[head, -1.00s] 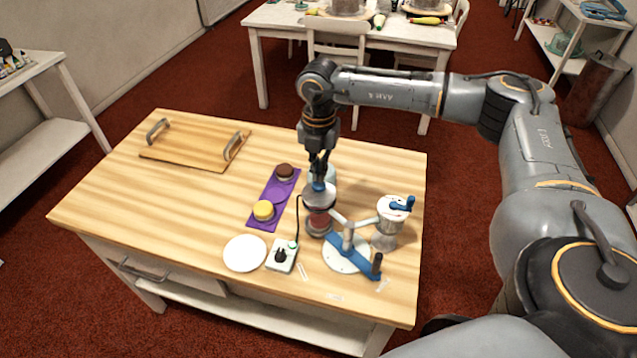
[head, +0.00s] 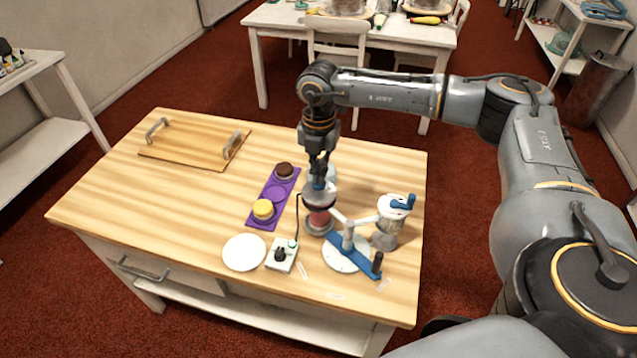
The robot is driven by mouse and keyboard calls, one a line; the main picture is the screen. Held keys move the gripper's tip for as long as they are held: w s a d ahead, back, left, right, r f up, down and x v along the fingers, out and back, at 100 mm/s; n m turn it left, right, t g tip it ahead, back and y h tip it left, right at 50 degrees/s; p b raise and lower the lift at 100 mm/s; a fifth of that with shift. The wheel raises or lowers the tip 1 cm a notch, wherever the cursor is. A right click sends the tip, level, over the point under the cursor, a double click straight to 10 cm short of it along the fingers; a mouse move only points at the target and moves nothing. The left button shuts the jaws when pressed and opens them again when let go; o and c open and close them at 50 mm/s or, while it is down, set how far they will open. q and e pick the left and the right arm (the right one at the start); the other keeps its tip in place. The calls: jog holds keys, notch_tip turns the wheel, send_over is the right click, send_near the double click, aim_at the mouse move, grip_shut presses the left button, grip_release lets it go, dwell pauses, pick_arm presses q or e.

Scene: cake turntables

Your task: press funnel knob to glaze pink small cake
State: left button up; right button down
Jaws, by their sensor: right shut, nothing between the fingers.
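The funnel dispenser has a white round base (head: 343,259) with a blue lever and two funnels on arms. The near-left funnel (head: 319,196) has a blue knob (head: 318,184) on top, and pinkish-red colour shows at its lower part. My right gripper (head: 318,174) points straight down over this knob, shut and empty, with its fingertips at or touching it. Beneath this funnel is a round dark-rimmed shape (head: 318,228); I cannot tell whether a small cake is there. The second funnel (head: 391,215), also blue-knobbed, stands to the right. My left gripper is out of view.
A white plate (head: 244,252) and a switch box (head: 282,256) with a cable lie in front. A handled wooden board (head: 185,150) lies back left. The table's left side is clear.

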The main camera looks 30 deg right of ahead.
jog(key=shift+f, duration=0.45)
jog(key=shift+f+b, duration=0.35)
jog(key=shift+b, duration=0.1)
dwell(0.4)
jog(key=shift+r, duration=0.4)
jog(key=shift+f, duration=0.55)
dwell(0.8)
dwell(0.4)
jog(key=shift+r+p, duration=2.1)
jog(key=shift+r, duration=1.5)
